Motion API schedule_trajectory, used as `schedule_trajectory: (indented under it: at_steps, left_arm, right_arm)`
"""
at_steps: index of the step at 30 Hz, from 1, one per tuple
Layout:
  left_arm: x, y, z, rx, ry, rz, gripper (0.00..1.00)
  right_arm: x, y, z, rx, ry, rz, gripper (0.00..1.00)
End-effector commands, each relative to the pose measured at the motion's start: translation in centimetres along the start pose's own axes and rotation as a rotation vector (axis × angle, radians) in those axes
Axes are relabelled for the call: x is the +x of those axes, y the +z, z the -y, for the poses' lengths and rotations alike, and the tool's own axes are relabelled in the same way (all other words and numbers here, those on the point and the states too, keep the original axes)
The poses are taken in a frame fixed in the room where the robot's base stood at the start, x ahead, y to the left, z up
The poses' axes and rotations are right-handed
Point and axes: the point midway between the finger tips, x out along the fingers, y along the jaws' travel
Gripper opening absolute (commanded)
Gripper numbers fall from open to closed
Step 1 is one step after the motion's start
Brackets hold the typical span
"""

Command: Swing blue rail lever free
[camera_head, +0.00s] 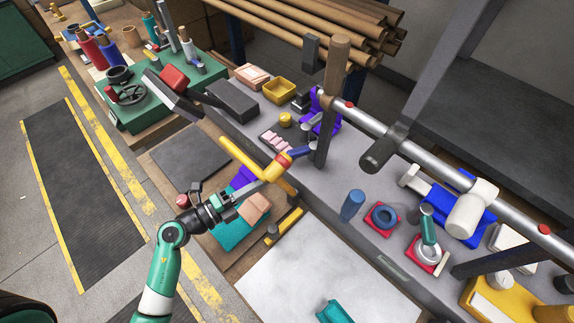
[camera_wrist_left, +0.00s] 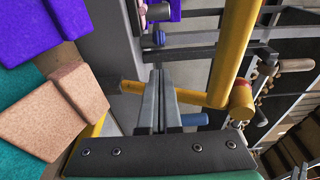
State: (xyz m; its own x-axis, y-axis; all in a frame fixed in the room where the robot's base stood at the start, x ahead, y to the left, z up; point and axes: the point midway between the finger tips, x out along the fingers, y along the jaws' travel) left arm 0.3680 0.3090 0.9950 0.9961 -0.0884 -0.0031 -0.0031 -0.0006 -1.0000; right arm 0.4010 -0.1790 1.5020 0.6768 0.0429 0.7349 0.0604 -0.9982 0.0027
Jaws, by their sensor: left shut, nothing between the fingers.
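In the left wrist view a blue cylinder (camera_wrist_left: 195,119), probably the same grip, lies right of my fingers, partly behind a yellow bar. My left gripper (camera_head: 279,166) reaches up to the yellow rail (camera_head: 238,157) with its fingers together and empty. Its tips are close to the blue grip; I cannot tell whether they touch it. In the wrist view the shut fingers (camera_wrist_left: 160,72) overlap the yellow bar (camera_wrist_left: 222,70). My right gripper is not in view.
A purple clamp-like part (camera_head: 325,122) sits by the wooden post (camera_head: 335,75). A steel rail (camera_head: 375,123) runs right above the bench. A blue cylinder (camera_head: 352,205) and red-based parts (camera_head: 381,217) stand on the bench.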

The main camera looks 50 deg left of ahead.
Motion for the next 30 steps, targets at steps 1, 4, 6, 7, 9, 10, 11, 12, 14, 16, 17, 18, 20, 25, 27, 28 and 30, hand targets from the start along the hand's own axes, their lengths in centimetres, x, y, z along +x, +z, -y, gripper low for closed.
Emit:
schedule_trajectory:
  at_steps: [1, 4, 6, 7, 9, 10, 11, 12, 14, 16, 17, 18, 20, 25, 27, 28, 30]
  left_arm:
    - [0.5, -0.1, -0.1, 0.001, -0.001, -0.005, 0.0]
    - [2.0, -0.2, 0.0, 0.003, -0.003, -0.007, 0.0]
    - [3.4, -0.1, -0.1, 0.003, -0.003, -0.007, 0.0]
    - [4.0, -0.2, -0.1, 0.004, -0.004, -0.007, 0.0]
    - [5.4, -0.2, 0.0, 0.004, -0.004, -0.007, 0.0]
    - [6.0, -0.2, -0.1, 0.002, -0.004, -0.007, 0.0]
    - [6.5, -0.1, -0.1, 0.003, -0.004, -0.005, 0.0]
    - [7.2, -0.2, 0.0, 0.002, -0.004, -0.006, 0.0]
    - [8.1, -0.1, -0.1, 0.002, -0.003, -0.004, 0.0]
    - [8.9, -0.1, 0.0, 0.003, -0.003, -0.004, 0.0]
    - [9.1, -0.1, 0.0, 0.002, -0.002, -0.003, 0.0]
    - [9.3, -0.1, 0.0, 0.0, -0.003, -0.003, 0.0]
    - [9.6, -0.1, 0.1, 0.001, -0.003, -0.002, 0.0]
    - [9.7, -0.1, 0.1, 0.001, -0.002, -0.001, 0.0]
    - [9.7, -0.1, 0.1, 0.001, -0.002, -0.001, 0.0]
    - [9.7, -0.1, 0.1, 0.001, -0.002, -0.001, 0.0]
    - [9.7, -0.1, 0.1, 0.001, -0.002, -0.003, 0.0]
  right_arm:
    - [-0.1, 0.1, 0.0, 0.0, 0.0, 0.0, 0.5]
    - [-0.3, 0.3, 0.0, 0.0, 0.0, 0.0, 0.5]
    - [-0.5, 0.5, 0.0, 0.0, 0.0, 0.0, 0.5]
    - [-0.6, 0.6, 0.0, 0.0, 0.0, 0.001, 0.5]
    - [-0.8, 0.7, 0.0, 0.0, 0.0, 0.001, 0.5]
    - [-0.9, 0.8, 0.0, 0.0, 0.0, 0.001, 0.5]
    - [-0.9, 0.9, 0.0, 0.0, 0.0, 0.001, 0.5]
    - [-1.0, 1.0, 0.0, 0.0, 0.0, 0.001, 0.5]
    - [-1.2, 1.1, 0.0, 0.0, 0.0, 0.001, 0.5]
    - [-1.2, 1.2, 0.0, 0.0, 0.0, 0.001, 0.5]
    - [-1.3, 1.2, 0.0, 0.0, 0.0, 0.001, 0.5]
    - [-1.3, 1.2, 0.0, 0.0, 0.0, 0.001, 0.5]
    - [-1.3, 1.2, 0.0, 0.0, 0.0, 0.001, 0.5]
    - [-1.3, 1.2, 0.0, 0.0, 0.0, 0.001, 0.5]
    - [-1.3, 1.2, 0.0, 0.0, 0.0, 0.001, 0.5]
    - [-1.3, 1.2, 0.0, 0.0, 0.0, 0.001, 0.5]
    - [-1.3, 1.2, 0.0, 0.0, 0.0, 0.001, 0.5]
